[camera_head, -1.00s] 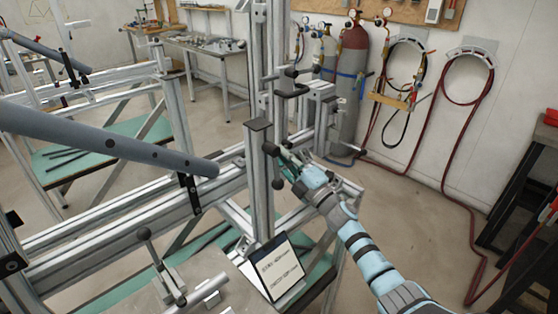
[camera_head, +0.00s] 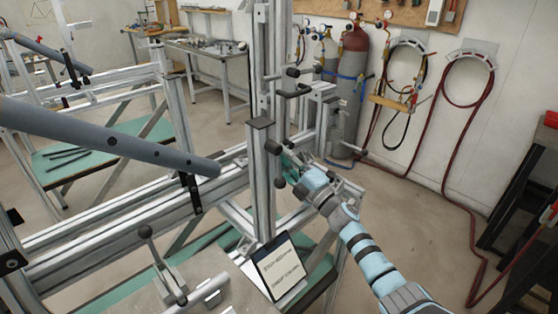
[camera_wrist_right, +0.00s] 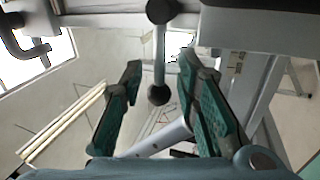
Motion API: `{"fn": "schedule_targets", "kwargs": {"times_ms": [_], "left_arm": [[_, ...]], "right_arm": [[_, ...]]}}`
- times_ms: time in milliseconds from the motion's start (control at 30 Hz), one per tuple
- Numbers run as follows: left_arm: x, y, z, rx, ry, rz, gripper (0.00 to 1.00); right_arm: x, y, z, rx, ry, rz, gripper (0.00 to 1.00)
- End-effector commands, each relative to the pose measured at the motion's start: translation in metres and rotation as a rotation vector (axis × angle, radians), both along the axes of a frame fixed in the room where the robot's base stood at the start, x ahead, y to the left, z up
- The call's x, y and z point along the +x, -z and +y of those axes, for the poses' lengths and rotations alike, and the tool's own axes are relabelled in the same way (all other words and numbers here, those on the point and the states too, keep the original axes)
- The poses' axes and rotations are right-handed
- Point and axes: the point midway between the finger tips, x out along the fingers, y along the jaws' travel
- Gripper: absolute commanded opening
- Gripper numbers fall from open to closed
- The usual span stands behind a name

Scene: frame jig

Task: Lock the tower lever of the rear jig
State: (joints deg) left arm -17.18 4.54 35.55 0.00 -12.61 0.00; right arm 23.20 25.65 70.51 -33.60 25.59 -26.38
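The tower lever is a short metal rod with black ball ends (camera_head: 281,183) on the upright aluminium post of the jig (camera_head: 262,185). My right gripper (camera_head: 290,165) is beside this post, its green-padded fingers close to the lever. In the right wrist view the rod of the lever (camera_wrist_right: 159,55) hangs between the two fingers of my right gripper (camera_wrist_right: 160,100), with a black ball at each end. The fingers are apart, with gaps on both sides of the ball. Whether the lever is locked cannot be told. My left gripper is not in view.
A black-handled clamp (camera_head: 293,88) is higher on the tower. A large grey tube (camera_head: 110,140) crosses the left side. A lever clamp (camera_head: 160,265) and a tablet-like sign (camera_head: 278,265) are at the front. Gas cylinders (camera_head: 352,80) stand by the wall. The floor to the right is clear.

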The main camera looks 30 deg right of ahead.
Motion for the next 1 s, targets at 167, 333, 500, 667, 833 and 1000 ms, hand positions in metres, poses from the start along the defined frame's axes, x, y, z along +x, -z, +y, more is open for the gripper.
{"fn": "schedule_targets", "kwargs": {"times_ms": [167, 333, 500, 667, 833, 1000], "left_arm": [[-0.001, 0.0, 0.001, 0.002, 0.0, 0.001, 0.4], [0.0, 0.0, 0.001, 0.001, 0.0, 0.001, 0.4], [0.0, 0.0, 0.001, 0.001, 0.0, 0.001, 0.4], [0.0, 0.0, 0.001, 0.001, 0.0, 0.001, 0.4], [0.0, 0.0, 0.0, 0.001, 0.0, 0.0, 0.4], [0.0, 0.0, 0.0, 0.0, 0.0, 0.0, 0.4]], "right_arm": [[-0.009, 0.003, -0.003, -0.003, 0.002, 0.0, 0.29], [-0.047, 0.017, -0.01, -0.004, -0.002, 0.004, 0.29], [-0.09, 0.031, -0.02, -0.004, -0.002, 0.005, 0.29], [-0.112, 0.038, -0.026, -0.005, 0.0, 0.003, 0.29], [-0.115, 0.038, -0.027, -0.003, 0.001, -0.001, 0.29], [-0.115, 0.038, -0.027, -0.002, 0.001, 0.0, 0.29]]}}
